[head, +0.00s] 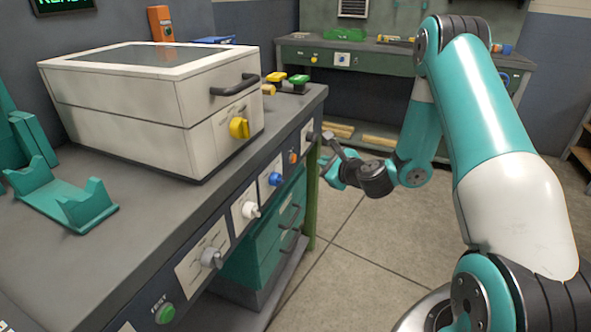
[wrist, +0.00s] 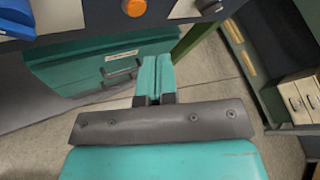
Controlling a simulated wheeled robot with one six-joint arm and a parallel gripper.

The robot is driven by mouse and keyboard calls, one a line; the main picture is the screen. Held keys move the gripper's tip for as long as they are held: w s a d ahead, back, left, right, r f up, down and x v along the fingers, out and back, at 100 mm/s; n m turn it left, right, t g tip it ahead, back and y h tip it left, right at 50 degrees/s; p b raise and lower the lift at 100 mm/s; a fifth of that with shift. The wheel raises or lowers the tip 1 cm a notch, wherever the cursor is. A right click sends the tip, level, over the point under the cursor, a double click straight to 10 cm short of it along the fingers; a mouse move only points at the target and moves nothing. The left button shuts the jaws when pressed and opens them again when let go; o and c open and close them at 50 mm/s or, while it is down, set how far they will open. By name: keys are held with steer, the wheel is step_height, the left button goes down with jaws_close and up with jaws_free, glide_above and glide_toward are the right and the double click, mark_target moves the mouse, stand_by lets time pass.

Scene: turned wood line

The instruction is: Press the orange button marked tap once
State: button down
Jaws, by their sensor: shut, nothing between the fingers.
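The orange button (head: 293,157) is on the front panel of the workbench, between a blue knob and a dark knob. It also shows at the top of the wrist view (wrist: 134,7), partly cut by the frame edge. Any marking on it is too small to read. My gripper (head: 328,140) is in front of the panel, to the right of the orange button in the head view. In the wrist view its teal fingers (wrist: 155,62) are together with nothing between them, apart from the button and below it in the picture.
The panel also carries a blue knob (head: 275,179), a white knob (head: 250,210), a grey knob (head: 211,257) and a green button (head: 165,313). A white lidded box (head: 150,110) stands on the bench. Teal drawers (head: 265,240) are below. The floor (head: 370,240) beside the bench is clear.

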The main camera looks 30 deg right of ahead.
mark_target(294, 159)
steer(key=d+f+m+h, duration=0.1)
steer(key=d, duration=0.1)
steer(key=d+f+m+h, duration=0.1)
steer(key=f+m, duration=0.1)
steer(key=shift+s+d, duration=0.4)
steer(key=w+a+p, duration=0.5)
steer(key=w+p, duration=0.2)
steer(key=p, duration=0.5)
steer(key=shift+a+p, duration=0.25)
steer(key=shift+p, duration=0.15)
steer(key=shift+w+a+p, duration=0.1)
steer(key=shift+p, duration=0.2)
stand_by(1.2)
